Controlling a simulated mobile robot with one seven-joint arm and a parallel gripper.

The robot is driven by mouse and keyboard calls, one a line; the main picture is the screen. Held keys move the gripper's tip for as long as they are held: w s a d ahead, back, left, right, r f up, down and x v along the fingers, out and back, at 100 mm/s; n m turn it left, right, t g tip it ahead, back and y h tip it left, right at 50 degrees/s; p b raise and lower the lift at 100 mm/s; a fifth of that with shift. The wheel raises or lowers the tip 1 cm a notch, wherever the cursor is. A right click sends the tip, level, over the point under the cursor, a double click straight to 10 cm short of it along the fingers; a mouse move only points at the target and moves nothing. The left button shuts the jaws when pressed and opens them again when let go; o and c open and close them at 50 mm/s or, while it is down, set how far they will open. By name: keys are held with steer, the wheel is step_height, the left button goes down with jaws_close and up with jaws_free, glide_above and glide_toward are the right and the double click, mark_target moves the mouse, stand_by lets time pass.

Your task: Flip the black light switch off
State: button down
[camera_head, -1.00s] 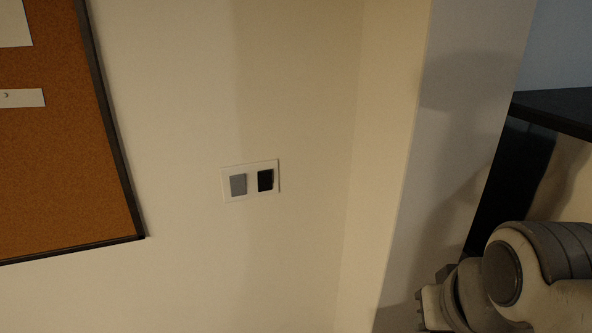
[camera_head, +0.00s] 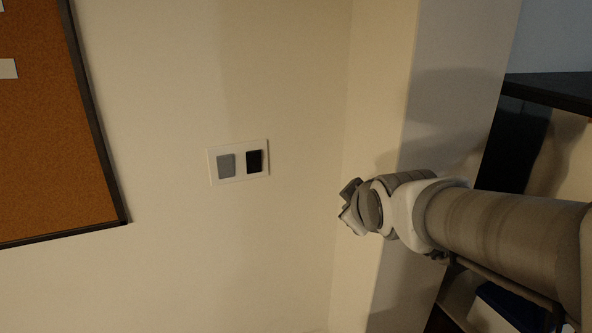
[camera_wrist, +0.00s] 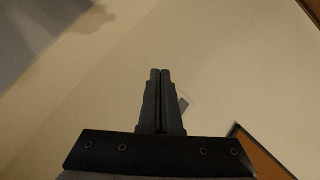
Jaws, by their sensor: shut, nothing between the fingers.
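The black light switch (camera_head: 254,161) sits on the right side of a white wall plate (camera_head: 240,179). A grey switch (camera_head: 226,165) is beside it on the left. My gripper (camera_head: 347,194) is to the right of the plate and a little lower in the head view, apart from it. In the wrist view my gripper (camera_wrist: 160,74) has its two dark fingers together with nothing between them. A small part of the wall plate (camera_wrist: 185,98) shows just right of the fingers; the switches on it are mostly hidden there.
A corkboard (camera_head: 50,130) with a dark frame hangs on the wall at the left. A wall corner and pillar (camera_head: 415,130) stand behind my arm. A dark shelf (camera_head: 550,90) is at the right. The wall around the plate is bare.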

steer(key=w+a+f+n+t+y+b, duration=0.3)
steer(key=w+a+n+b, duration=0.1)
steer(key=w+a+n, duration=0.2)
steer(key=w+a+f+n+t+y+b, duration=0.3)
steer(key=w+a+n, duration=0.4)
steer(key=a, duration=0.3)
steer(key=shift+w+f+y+b, duration=0.3)
steer(key=shift+w+y+b, duration=0.3)
steer(key=shift+b, duration=0.2)
steer(key=shift+w+a, duration=0.1)
